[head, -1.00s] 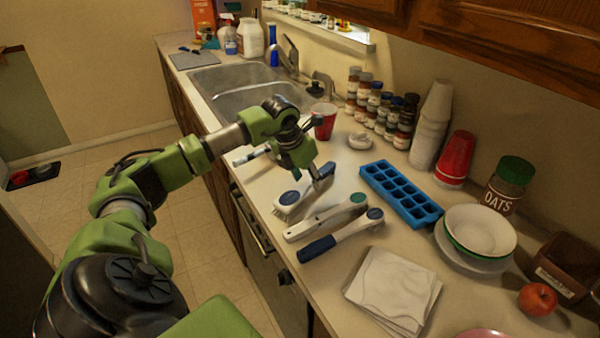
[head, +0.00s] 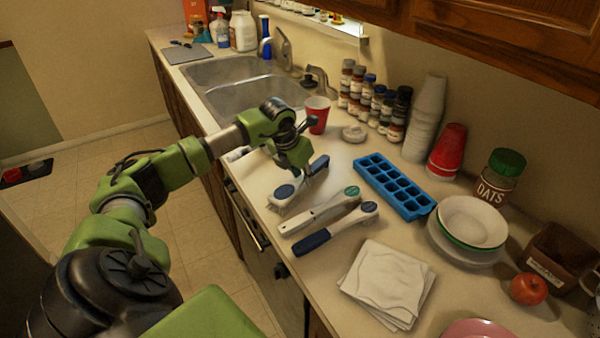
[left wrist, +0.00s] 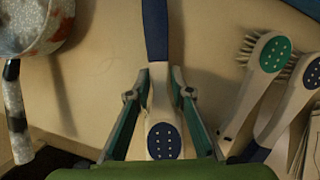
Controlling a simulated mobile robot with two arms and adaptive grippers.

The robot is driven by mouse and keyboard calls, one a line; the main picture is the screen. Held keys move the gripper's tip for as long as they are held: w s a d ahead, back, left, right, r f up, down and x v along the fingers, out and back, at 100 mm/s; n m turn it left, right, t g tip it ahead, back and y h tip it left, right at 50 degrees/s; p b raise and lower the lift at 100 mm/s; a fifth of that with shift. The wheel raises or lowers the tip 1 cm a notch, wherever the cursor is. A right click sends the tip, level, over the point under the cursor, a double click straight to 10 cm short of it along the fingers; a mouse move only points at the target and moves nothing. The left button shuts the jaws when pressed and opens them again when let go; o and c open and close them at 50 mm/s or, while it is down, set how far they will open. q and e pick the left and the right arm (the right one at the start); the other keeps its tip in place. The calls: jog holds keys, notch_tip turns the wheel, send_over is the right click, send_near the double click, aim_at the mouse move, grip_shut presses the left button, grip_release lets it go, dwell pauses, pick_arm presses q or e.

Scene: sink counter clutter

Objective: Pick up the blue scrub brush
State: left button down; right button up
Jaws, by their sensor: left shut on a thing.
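A scrub brush with a blue handle and a blue dot on its pale head (head: 285,191) lies on the counter, the farthest of three brushes. My left gripper (head: 304,172) is down over its middle, and the arm hides part of it. In the left wrist view, my left gripper (left wrist: 160,100) has its fingers on both sides of the neck of this brush (left wrist: 156,30), shut on it. The brush appears still at counter level. My right gripper is not in view.
Close by lie a green-dotted white brush (head: 322,210) and another blue-dotted brush with a dark blue handle (head: 315,240). A speckled pan (left wrist: 28,28) is left in the wrist view. A blue ice tray (head: 396,187), red cup (head: 317,115) and folded cloths (head: 388,283) stand around.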

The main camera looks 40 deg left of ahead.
pick_arm(q)
jog(key=shift+r, duration=0.75)
jog(key=s+a+r+b, duration=0.7)
jog(key=s+r, duration=0.4)
jog(key=shift+s+a+r, duration=0.15)
jog(key=shift+s+a, duration=0.15)
jog(key=shift+a, duration=0.1)
jog(key=c, duration=2.8)
grip_release()
